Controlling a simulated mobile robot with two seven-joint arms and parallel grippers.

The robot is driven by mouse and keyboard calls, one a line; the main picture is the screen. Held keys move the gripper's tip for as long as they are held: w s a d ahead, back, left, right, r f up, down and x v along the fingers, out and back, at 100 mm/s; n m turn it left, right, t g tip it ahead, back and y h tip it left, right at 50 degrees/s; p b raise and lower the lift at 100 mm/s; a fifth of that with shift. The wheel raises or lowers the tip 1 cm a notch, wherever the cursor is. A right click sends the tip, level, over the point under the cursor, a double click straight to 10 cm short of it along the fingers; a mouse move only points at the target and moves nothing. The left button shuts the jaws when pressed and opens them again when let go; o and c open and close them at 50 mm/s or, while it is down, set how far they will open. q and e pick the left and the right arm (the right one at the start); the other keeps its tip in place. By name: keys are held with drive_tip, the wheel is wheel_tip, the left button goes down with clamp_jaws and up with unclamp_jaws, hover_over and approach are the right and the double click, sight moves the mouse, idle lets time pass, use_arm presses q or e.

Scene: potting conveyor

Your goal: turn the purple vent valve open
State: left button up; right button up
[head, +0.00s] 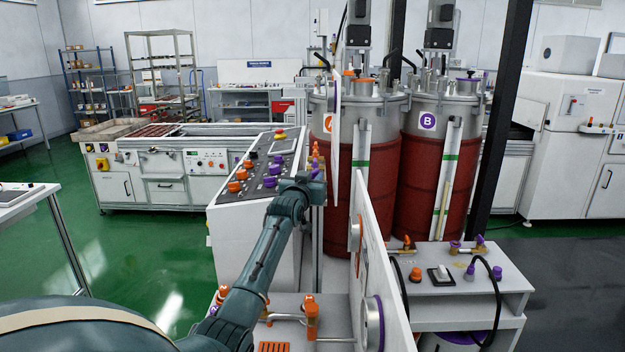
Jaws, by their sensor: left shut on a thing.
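The purple vent valve (316,164) appears as a small purple handle just right of the sloped control panel, below a similar orange one. My left arm reaches up from the bottom left, and my left gripper (318,184) is at the purple handle. Its jaws are shut on it, but the fingers are small and partly hidden by my wrist, so the handle's angle cannot be told. My right gripper is not in view.
The control panel (240,187) carries orange and purple knobs and a red button. Tank A (325,185) and tank B (420,187) stand behind. An upright white panel (378,260) is close right of my arm. A side table (450,288) holds more valves.

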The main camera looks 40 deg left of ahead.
use_arm(q)
clamp_jaws()
idle(1.1)
drive_tip(key=o, duration=0.9)
unclamp_jaws()
drive_tip(key=shift+s+d, duration=0.3)
drive_tip(key=shift+s, duration=0.25)
drive_tip(key=b+v, duration=0.2)
drive_tip(key=v, duration=1)
drive_tip(key=shift+c, duration=0.3)
